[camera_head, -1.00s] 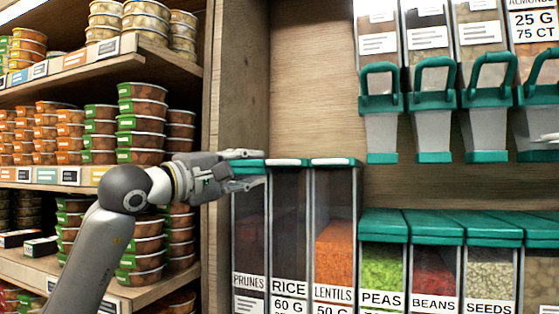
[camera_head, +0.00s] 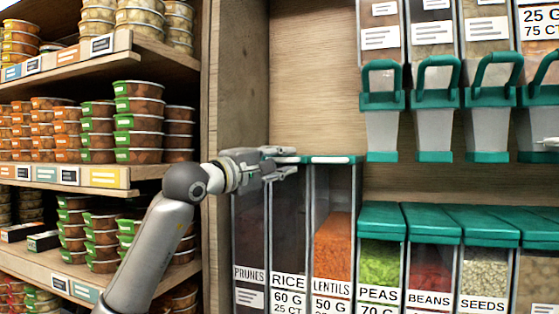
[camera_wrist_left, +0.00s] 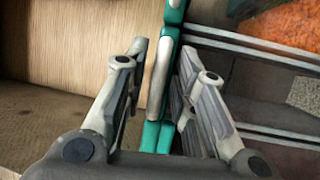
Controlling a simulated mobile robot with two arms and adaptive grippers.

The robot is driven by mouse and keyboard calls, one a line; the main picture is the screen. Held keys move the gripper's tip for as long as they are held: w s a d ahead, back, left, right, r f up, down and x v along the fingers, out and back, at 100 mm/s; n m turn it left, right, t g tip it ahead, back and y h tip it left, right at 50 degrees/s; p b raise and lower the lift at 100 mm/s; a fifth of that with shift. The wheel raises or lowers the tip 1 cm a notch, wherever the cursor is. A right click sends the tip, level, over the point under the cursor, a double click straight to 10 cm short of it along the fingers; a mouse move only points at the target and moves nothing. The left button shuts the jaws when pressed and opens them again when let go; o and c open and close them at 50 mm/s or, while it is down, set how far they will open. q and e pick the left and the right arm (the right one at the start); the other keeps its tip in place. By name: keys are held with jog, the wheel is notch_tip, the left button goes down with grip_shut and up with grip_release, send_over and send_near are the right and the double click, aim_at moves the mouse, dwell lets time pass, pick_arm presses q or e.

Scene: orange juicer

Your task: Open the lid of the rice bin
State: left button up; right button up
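The rice bin (camera_head: 287,225) is a tall clear bin labelled RICE, between the prunes and lentils bins. Its lid looks closed; the gripper covers most of its front edge in the head view. My left gripper (camera_head: 290,165) is at that front edge, level with the lid. In the left wrist view, my left gripper (camera_wrist_left: 163,50) is open, with a finger on each side of the grey handle (camera_wrist_left: 158,80) on the teal lid edge. A small gap shows on both sides. A pale tip (camera_head: 547,142) at the right edge may be my right gripper; too little shows to tell.
The prunes bin (camera_head: 250,225) and lentils bin (camera_head: 332,250) stand close on either side. Teal-lidded bins (camera_head: 381,222) are to the right. Dispensers with teal handles (camera_head: 380,90) hang above them. Shelves of food tubs (camera_head: 137,122) stand at left, near my left arm.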

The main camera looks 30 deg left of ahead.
pick_arm(q)
jog(key=shift+r, duration=0.15)
grip_shut()
jog(key=shift+s, duration=0.1)
